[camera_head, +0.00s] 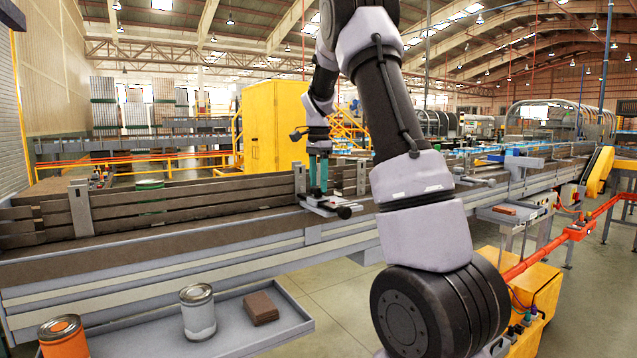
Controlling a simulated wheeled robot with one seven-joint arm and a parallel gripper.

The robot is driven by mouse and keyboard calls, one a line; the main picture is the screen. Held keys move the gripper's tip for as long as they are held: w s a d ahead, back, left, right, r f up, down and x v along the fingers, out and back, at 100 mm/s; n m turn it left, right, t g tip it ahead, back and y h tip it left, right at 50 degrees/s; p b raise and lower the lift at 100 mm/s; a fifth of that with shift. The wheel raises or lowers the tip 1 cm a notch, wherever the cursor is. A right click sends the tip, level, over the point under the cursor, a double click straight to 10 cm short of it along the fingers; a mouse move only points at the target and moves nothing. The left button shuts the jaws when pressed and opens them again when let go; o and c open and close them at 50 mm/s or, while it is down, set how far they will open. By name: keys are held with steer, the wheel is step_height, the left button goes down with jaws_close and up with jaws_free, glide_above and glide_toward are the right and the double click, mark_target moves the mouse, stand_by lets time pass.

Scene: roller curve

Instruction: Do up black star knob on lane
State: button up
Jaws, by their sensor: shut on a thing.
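The lane (170,222) is a long conveyor with brown side rails, running from the left to the back right. A small grey bracket (322,205) sits on its near side in the middle of the view. My gripper (318,192) points straight down over this bracket, with two teal fingers. The fingers are shut on the black star knob, which is small and mostly hidden at the fingertips. A black rounded end (344,212) sticks out of the bracket's front right. How far the knob is screwed down cannot be told.
A grey tray (284,333) in front holds an orange can (63,338), a silver can (198,312) and a brown block (261,308). Upright grey rail posts (81,208) flank the lane. My arm covers the centre right.

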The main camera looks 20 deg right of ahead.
mark_target(318, 187)
steer(key=shift+w+r, duration=0.1)
steer(key=shift+r, duration=0.1)
steer(key=o, duration=1.4)
steer(key=shift+c, duration=0.2)
steer(key=shift+f, duration=0.1)
step_height(318, 187, up, 11)
steer(key=shift+f, duration=0.1)
